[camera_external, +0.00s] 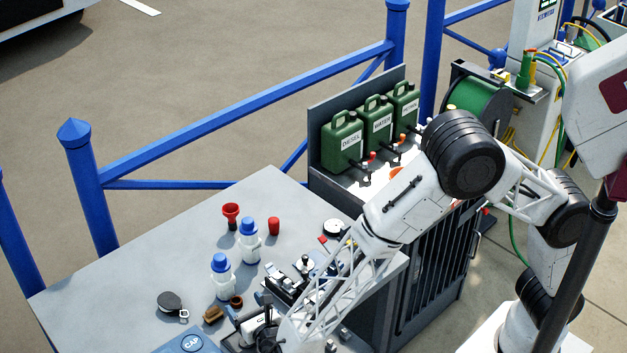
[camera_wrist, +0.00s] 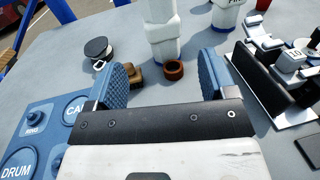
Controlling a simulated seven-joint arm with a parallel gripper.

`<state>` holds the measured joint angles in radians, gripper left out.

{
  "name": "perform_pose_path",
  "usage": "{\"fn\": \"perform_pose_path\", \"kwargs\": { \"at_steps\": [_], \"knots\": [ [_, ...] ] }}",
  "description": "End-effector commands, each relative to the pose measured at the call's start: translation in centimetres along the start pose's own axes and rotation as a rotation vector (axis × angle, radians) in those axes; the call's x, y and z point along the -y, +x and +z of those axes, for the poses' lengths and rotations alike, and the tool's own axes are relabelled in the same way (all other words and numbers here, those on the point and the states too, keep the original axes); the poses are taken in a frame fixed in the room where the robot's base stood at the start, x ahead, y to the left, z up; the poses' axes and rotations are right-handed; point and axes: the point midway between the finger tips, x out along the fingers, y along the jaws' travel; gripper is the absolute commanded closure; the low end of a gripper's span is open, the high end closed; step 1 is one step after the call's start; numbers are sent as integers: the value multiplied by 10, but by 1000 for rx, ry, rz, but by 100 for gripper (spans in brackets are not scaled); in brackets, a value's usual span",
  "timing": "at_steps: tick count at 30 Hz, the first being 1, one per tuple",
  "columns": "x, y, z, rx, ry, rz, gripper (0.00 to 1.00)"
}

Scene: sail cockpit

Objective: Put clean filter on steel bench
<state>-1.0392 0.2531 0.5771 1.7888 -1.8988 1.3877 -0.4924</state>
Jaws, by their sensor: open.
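No item is labelled as the clean filter, and I cannot tell which one it is. A small reddish-brown ring (camera_wrist: 174,70) stands on the grey bench top (camera_external: 110,280); it also shows in the external view (camera_external: 236,301). A brown-gold block (camera_wrist: 133,75) lies left of it, and it also shows in the external view (camera_external: 213,315). My gripper (camera_wrist: 163,82) is open and empty, with blue pads apart. The ring and block show beyond the gap between the pads. In the external view my gripper (camera_external: 250,311) is low over the bench's front part.
White bottles with blue caps (camera_external: 222,278) stand just beyond the ring. A black round item (camera_wrist: 97,48) lies left. A blue labelled panel (camera_wrist: 45,125) is near left; a black-and-white device (camera_wrist: 275,80) is right. Green canisters (camera_external: 343,142) stand behind. The bench's left part is clear.

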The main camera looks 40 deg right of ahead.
Motion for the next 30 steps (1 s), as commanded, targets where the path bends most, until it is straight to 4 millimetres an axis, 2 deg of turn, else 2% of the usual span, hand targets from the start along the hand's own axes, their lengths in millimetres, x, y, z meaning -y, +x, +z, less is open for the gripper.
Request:
{"fn": "perform_pose_path", "kwargs": {
  "at_steps": [14, 19, 23, 26, 30],
  "knots": [
    [0, 0, 0, -1, 1, -1, 23],
    [10, 8, 7, -10, 16, -27, 23],
    [31, 20, 18, -32, 48, -80, 23],
    [56, 34, 31, -55, 91, -144, 23],
    [105, 56, 54, -100, 172, -265, 23]
  ]
}}
